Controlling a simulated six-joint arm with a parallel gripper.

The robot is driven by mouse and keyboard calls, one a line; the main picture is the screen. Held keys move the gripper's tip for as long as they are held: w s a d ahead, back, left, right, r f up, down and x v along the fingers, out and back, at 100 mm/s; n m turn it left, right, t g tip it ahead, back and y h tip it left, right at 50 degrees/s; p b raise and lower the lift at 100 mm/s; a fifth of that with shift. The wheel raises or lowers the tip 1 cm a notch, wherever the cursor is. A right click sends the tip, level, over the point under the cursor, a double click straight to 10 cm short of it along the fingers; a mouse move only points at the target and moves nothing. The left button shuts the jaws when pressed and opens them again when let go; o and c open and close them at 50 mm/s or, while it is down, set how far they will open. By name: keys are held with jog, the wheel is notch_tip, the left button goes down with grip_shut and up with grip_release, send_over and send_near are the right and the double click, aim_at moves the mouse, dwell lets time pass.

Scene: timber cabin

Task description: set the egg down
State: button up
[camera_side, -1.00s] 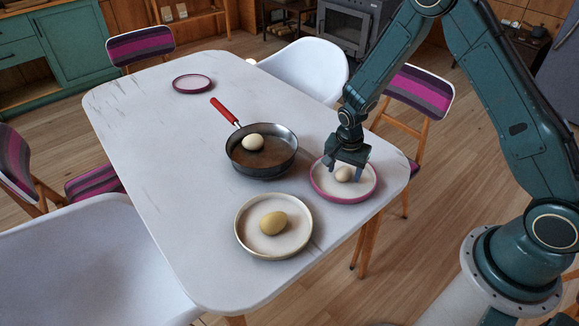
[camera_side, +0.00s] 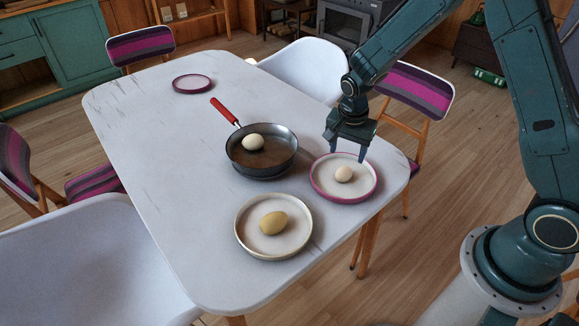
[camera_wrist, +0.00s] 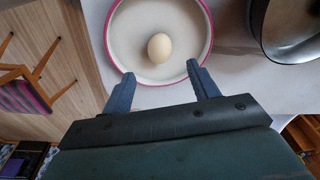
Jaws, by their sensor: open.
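A pale cream egg (camera_side: 343,174) rests on a white plate with a pink rim (camera_side: 372,188) near the table's right edge. In the wrist view the same egg (camera_wrist: 160,47) lies on the plate (camera_wrist: 126,62), beyond my fingertips and roughly centred between them. My gripper (camera_side: 347,155) is open and empty, raised above the plate and clear of the egg. Its two blue fingers (camera_wrist: 159,70) are spread apart in the wrist view. A whitish egg (camera_side: 253,142) lies in a dark pan (camera_side: 282,158) with a red handle. A yellowish egg (camera_side: 273,222) lies on a cream plate (camera_side: 297,240).
The pan stands just left of my gripper, and its edge shows in the wrist view (camera_wrist: 256,30). A small purple-rimmed plate (camera_side: 192,84) sits at the table's far end. The table's left half (camera_side: 150,150) is clear. Chairs stand around the table.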

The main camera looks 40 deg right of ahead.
jog(key=shift+s+a+r, duration=0.1)
jog(key=shift+a+r, duration=0.05)
jog(key=shift+r, duration=0.85)
jog(key=shift+s+a+r, duration=0.1)
jog(key=shift+a+r, duration=0.05)
jog(key=shift+r, duration=0.85)
jog(key=s+a+r+n+t, duration=0.1)
jog(key=s+r+n, duration=0.2)
jog(key=s+r, duration=0.35)
jog(key=s+a+r+n+t, duration=0.1)
jog(key=s+r+n+t, duration=0.2)
jog(key=r, duration=0.7)
jog(key=s+r+n, duration=0.2)
jog(key=s+n, duration=0.2)
jog(key=s, duration=0.3)
jog(key=s+a+r+n+y, duration=0.1)
jog(key=s+r+n, duration=0.2)
jog(key=s, duration=0.4)
jog(key=shift+s+n+t+y, duration=0.3)
jog(key=shift+n+t, duration=0.1)
jog(key=shift+n, duration=0.1)
